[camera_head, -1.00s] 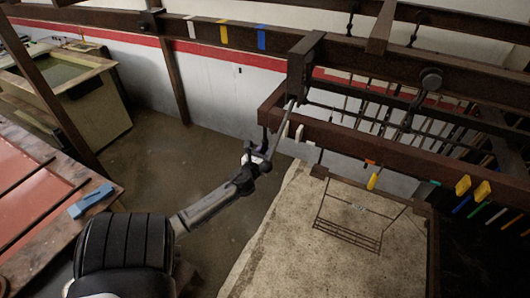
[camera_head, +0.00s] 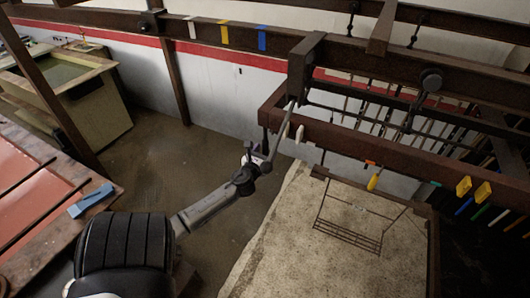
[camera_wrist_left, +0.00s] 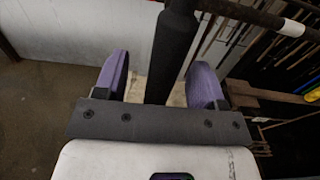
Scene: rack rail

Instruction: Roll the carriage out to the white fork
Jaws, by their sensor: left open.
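A dark block (camera_head: 303,68), which looks like the carriage, sits on the long brown rail (camera_head: 345,52). A grey bar (camera_head: 281,131) slants down from it towards my left gripper (camera_head: 254,158). In the left wrist view, the two purple fingers of my left gripper (camera_wrist_left: 158,80) stand apart on either side of a dark upright bar (camera_wrist_left: 172,50). I cannot tell whether they touch it. A small white peg (camera_head: 299,134), possibly the white fork, sticks out at the lower brown beam (camera_head: 345,145). A white stripe (camera_head: 192,28) also marks the rail. My right gripper is not seen.
Yellow (camera_head: 224,34) and blue (camera_head: 262,39) stripes mark the rail. Yellow tags (camera_head: 464,186) and a rack of bars lie at the right. A wire basket (camera_head: 348,237) shows below the beam. A red-topped table (camera_head: 40,210) holds a blue block (camera_head: 91,200). Floor between is clear.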

